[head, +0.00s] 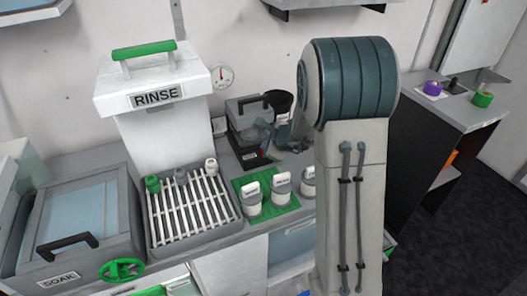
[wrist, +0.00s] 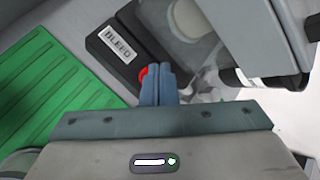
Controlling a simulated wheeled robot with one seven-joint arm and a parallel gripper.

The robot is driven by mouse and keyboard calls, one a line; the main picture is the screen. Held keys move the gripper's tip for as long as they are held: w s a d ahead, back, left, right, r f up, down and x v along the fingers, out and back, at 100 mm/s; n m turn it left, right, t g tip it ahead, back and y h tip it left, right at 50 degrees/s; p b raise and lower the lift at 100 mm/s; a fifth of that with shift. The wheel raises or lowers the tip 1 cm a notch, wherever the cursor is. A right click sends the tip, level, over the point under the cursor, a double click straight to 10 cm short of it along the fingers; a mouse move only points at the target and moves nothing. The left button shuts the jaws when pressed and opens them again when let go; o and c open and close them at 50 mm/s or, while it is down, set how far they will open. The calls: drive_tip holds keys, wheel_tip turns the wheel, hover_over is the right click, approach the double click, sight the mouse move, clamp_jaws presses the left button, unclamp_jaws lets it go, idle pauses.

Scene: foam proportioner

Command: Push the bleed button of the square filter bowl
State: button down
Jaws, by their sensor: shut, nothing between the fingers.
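The square filter unit (head: 246,108) stands at the back of the counter, grey with a black handle and a clear bowl below. In the wrist view, a dark block (wrist: 102,45) carries a white BLEED label (wrist: 117,41). A red button (wrist: 143,76) shows at the block's end, partly hidden by my fingers. My gripper (wrist: 159,70) is shut and empty, its fingertips right beside or over the red button. I cannot tell whether they touch it. In the head view my gripper (head: 283,139) is small, just right of the filter unit.
A green mat (wrist: 55,90) lies beside the block; white-capped jars (head: 253,198) stand on it. A slatted rack (head: 190,212), the RINSE tank (head: 155,95) and the SOAK basin (head: 75,225) are to the left. A black round cup (head: 279,101) stands behind my gripper.

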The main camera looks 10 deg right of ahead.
drive_tip(key=shift+f, duration=0.2)
idle(0.5)
drive_tip(key=shift+r+p, duration=0.4)
drive_tip(key=shift+r, duration=0.45)
drive_tip(key=shift+r, duration=0.1)
wheel_tip(320, 180, up, 5)
drive_tip(key=p, duration=0.4)
idle(0.5)
